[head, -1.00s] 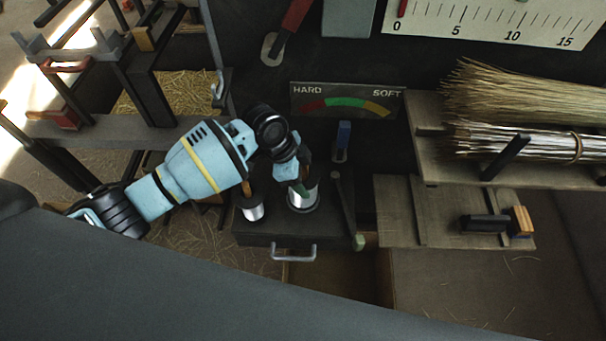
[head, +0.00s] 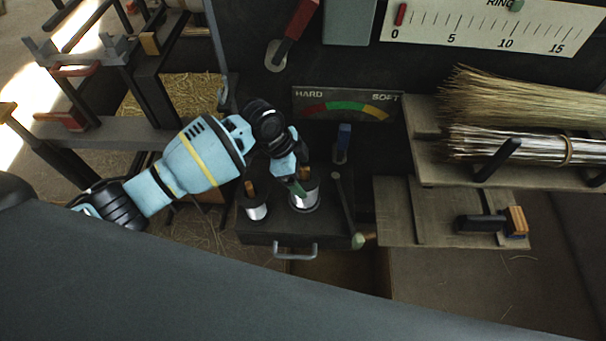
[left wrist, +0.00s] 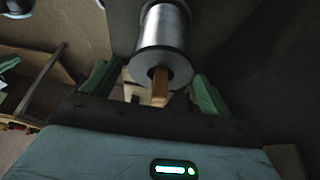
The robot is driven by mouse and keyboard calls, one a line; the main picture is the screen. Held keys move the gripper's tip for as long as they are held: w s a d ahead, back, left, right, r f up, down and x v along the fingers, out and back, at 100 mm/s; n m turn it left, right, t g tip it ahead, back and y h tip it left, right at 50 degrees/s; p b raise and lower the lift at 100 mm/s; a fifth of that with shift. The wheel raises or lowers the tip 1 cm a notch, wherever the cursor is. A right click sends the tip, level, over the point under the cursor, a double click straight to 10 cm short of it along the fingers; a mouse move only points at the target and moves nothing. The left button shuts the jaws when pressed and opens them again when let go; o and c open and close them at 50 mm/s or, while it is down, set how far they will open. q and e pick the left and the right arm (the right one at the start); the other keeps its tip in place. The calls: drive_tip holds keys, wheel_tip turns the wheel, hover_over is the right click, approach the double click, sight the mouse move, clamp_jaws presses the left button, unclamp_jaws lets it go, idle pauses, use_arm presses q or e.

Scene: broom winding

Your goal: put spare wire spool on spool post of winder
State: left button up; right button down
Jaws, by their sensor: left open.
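Two silver wire spools with dark flanges stand upright at the black winder box (head: 285,228). The right spool (head: 304,201) sits around a wooden post (head: 305,173), low on the box top. The left spool (head: 256,212) also has a wooden peg (head: 250,188) sticking up from it. My left gripper (head: 297,186) is at the right spool and partly covers it. In the left wrist view, the spool (left wrist: 163,38) lies just beyond the fingertips, with the post tip (left wrist: 160,86) pointing between the green fingers (left wrist: 153,88). The fingers are open and apart from the post. My right gripper is not in view.
A dark crank arm (head: 345,205) stands close on the right of the spool. A blue lever (head: 344,140) and a hard-soft gauge (head: 347,104) are behind. A drawer handle (head: 295,251) is in front. Shelves with broom bristles (head: 530,100) are to the right.

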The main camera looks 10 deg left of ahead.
use_arm(q)
drive_tip(key=p+v, duration=0.4)
drive_tip(key=v, duration=0.5)
drive_tip(key=shift+r+p, duration=0.25)
drive_tip(key=shift+p, duration=0.05)
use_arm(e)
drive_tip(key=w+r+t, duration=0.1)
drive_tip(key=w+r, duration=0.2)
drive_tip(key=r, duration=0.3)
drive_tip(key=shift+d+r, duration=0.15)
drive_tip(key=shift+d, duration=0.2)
use_arm(q)
drive_tip(key=shift+a, duration=0.1)
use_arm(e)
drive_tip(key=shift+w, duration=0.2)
